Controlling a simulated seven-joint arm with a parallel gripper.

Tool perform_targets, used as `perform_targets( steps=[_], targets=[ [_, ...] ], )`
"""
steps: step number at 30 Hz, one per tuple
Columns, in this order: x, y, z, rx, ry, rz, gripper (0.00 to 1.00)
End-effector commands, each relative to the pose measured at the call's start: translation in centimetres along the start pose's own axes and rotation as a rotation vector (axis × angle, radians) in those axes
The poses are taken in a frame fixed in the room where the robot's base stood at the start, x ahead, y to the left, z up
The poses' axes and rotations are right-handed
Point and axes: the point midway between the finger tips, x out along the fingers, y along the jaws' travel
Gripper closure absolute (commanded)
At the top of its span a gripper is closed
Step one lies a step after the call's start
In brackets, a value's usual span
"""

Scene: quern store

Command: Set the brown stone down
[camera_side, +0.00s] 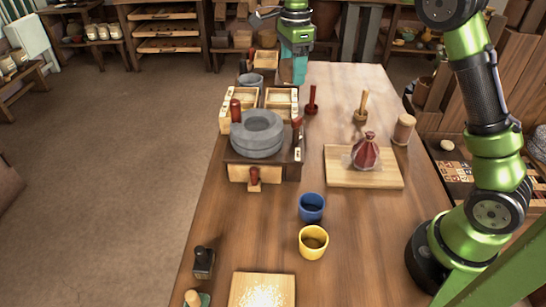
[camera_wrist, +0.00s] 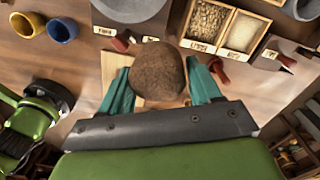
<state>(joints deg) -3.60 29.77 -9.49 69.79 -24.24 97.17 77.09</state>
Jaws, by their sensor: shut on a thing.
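The brown stone (camera_wrist: 158,72) is rounded and rough. In the wrist view it sits between the two teal fingers of my gripper (camera_wrist: 160,88), which is shut on it. A pale wooden surface (camera_wrist: 114,66) shows partly behind the stone; the stone hides most of it, and I cannot tell whether they touch. In the side view my gripper (camera_side: 294,72) is at the far end of the wooden table (camera_side: 255,225), pointing down. The stone cannot be made out there.
A grey quern (camera_side: 258,134) stands on a wooden base, with grain boxes (camera_side: 281,101) behind it. Some table right of my gripper is clear.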

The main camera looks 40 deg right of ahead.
Motion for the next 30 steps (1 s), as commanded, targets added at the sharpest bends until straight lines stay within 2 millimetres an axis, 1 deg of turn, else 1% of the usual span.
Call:
perform_targets(
  steps=[1, 3, 6, 9, 14, 15, 19, 21, 23, 24, 30],
  targets=[
    [0.0, -1.3, -2.0, 0.074, 0.000, -0.001, 0.78],
    [0.0, -2.5, -4.1, 0.154, 0.001, -0.004, 0.78],
    [0.1, -3.7, -6.5, 0.245, 0.002, -0.005, 0.78],
    [0.1, -4.6, -8.6, 0.314, 0.005, -0.007, 0.78],
    [0.2, -5.6, -11.3, 0.410, 0.007, -0.008, 0.78],
    [1.0, -5.5, -11.1, 0.404, 0.007, -0.004, 0.78],
    [3.2, -5.4, -11.1, 0.401, 0.007, -0.005, 0.78],
    [4.9, -5.5, -11.1, 0.400, 0.007, -0.004, 0.78],
    [6.0, -5.4, -11.1, 0.400, 0.008, -0.005, 0.78],
    [7.2, -5.4, -11.1, 0.400, 0.008, -0.003, 0.78],
    [10.7, -5.5, -11.1, 0.400, 0.007, -0.005, 0.78]
  ],
)
